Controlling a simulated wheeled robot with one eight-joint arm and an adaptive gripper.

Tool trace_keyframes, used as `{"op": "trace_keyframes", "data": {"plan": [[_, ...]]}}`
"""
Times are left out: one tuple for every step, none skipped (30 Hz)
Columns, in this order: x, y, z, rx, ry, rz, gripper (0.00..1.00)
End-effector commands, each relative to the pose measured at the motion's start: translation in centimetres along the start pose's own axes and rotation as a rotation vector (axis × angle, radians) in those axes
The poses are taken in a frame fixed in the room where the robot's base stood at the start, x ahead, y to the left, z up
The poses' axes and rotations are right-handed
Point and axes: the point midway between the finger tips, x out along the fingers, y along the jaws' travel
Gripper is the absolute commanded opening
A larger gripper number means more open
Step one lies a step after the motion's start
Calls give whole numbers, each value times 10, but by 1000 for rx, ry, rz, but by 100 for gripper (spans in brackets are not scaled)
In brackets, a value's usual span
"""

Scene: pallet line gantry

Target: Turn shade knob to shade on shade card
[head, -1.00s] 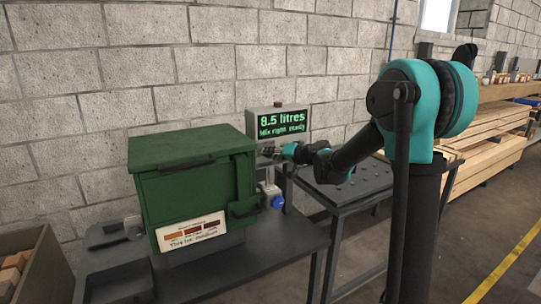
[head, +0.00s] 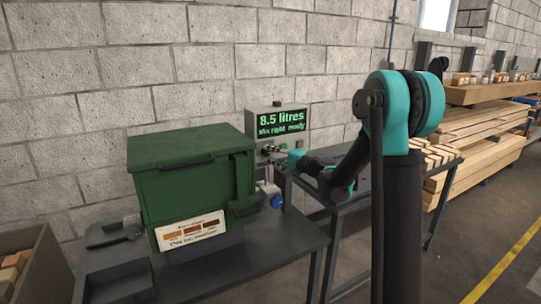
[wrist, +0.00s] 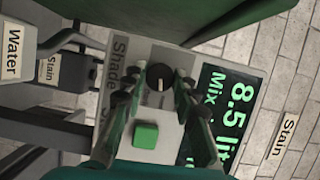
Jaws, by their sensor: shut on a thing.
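The shade knob (wrist: 160,77) is a round black dial with a pale pointer mark, on a grey panel beside the label "Shade" in the wrist view. My gripper (wrist: 157,88) has its fingers on both sides of the knob and is shut on it. In the head view my gripper (head: 270,150) is at the panel under the display and is too small there to show the knob. The shade card (head: 190,230) is on the front of the green box, with orange, red-brown and dark brown swatches. Its lower line seems to read "This run: medium".
The display (head: 281,122) reads "8.5 litres, Mix right ready". A green button (wrist: 146,135) sits close to the knob. The green box (head: 190,180) stands left of my gripper on a dark bench (head: 270,245). Labels "Water" (wrist: 12,52) and "Stain" (wrist: 288,136) show in the wrist view.

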Motion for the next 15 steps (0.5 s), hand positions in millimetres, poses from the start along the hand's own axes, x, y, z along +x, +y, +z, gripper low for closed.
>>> {"op": "trace_keyframes", "data": {"plan": [[0,1,0,11,1,-4,0],[0,1,0,17,1,-7,0],[0,1,0,25,1,-10,0],[0,1,0,30,1,-11,0],[0,1,0,34,1,-13,0],[0,1,0,38,1,-15,0],[0,1,0,41,2,-16,0],[0,1,0,43,1,-17,0],[0,1,0,44,2,-18,0],[0,1,0,45,2,-18,0],[0,1,0,45,2,-18,0],[0,1,0,45,2,-18,0],[0,1,0,45,2,-18,0],[0,1,0,45,2,-18,0],[0,1,0,45,2,-18,0]]}}
